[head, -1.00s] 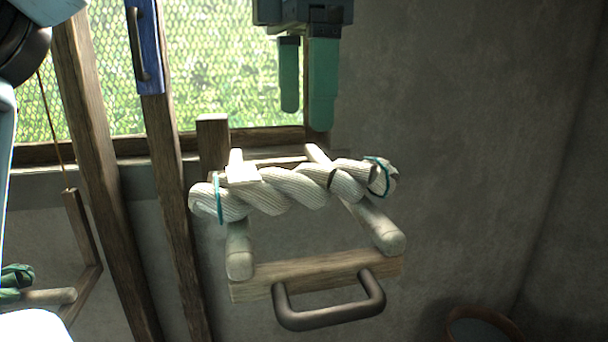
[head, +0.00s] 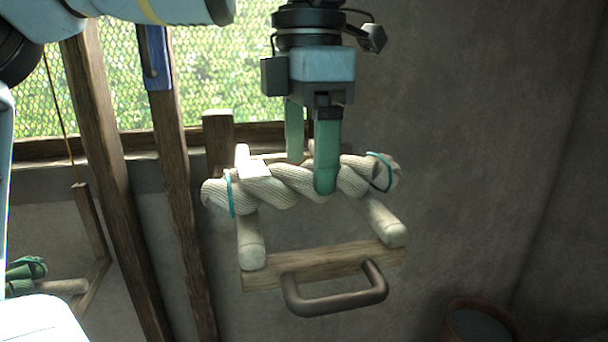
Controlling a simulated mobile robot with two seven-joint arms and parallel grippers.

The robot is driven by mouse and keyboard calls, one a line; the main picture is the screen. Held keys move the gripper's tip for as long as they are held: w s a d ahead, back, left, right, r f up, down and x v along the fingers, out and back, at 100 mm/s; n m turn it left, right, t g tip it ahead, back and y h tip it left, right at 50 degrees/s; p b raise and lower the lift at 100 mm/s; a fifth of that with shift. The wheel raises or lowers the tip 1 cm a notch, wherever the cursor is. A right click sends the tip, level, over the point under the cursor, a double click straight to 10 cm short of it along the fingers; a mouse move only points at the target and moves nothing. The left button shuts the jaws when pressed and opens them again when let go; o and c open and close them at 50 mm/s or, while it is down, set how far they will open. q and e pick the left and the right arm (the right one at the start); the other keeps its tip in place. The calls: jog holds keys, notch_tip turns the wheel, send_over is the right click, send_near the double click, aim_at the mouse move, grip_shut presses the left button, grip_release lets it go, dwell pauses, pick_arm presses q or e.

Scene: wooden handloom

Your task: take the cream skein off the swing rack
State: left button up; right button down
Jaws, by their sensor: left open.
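The cream skein (head: 262,190) is a twisted hank with a teal tie near each end. It lies across the two pale pegs of the swing rack (head: 325,262), which has a wooden front bar and a dark handle. My left gripper (head: 310,178) points down over the middle of the skein with green fingers. It is open. The near finger hangs in front of the skein and hides part of it. The far finger's tip is behind the skein. I cannot tell whether the fingers touch it. My right gripper is not in view.
A window with mesh (head: 200,80) is behind, with wooden posts (head: 105,150) on the left. A blue handle plate (head: 155,58) is on one post. A green skein (head: 25,272) hangs on a peg at far left. A round bin (head: 475,320) stands at lower right.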

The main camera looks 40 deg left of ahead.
pick_arm(q)
jog(key=shift+f, duration=0.75)
jog(key=shift+c, duration=0.2)
jog(key=c, duration=1.1)
jog(key=shift+r, duration=0.1)
